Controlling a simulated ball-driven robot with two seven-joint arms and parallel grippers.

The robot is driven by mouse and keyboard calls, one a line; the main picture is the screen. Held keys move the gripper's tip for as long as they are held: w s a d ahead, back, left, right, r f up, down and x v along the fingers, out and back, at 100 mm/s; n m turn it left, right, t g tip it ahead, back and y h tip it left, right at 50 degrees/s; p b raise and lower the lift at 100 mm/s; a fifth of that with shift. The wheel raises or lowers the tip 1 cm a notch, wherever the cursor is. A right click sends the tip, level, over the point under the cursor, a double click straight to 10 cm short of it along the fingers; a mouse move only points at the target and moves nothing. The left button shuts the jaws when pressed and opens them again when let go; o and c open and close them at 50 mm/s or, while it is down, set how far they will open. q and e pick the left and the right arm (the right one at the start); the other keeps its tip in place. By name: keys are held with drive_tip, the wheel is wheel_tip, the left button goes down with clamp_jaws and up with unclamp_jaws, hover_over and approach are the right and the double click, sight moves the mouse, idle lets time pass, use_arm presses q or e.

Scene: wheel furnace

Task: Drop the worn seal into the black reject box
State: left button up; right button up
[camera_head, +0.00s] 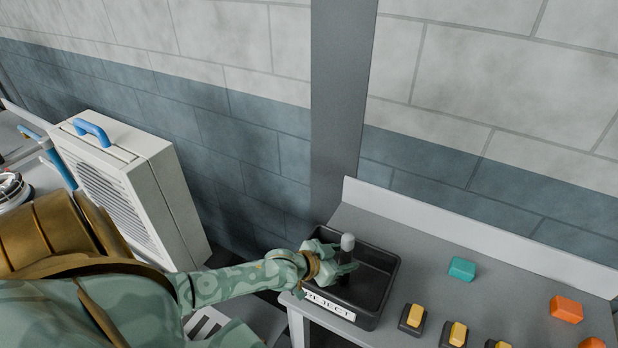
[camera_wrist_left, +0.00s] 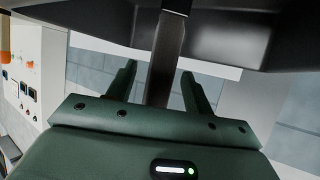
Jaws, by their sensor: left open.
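The black reject box (camera_head: 376,285), with a white REJECT label on its front, stands at the left end of the grey bench. My left gripper (camera_head: 340,257) is over the box, with its fingers apart. A dark upright piece with a rounded light grey top (camera_head: 347,242) shows at the fingers; it may be the worn seal, but I cannot be sure. In the left wrist view, the open left gripper (camera_wrist_left: 160,85) has a dark bar (camera_wrist_left: 168,50) between its fingers, and the box's dark wall (camera_wrist_left: 220,25) fills the top. Contact with the fingers is unclear. My right gripper is out of view.
A teal block (camera_head: 462,269) and an orange block (camera_head: 566,309) lie on the bench (camera_head: 510,290). Several yellow-topped dark pieces, including one by the box (camera_head: 412,318), line its front. A raised light edge (camera_head: 480,238) runs along the back. A white cabinet (camera_head: 135,190) stands left.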

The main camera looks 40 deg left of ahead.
use_arm(q)
drive_tip(key=p+v, duration=0.2)
drive_tip(key=v, duration=1.3)
drive_tip(key=shift+r, duration=0.2)
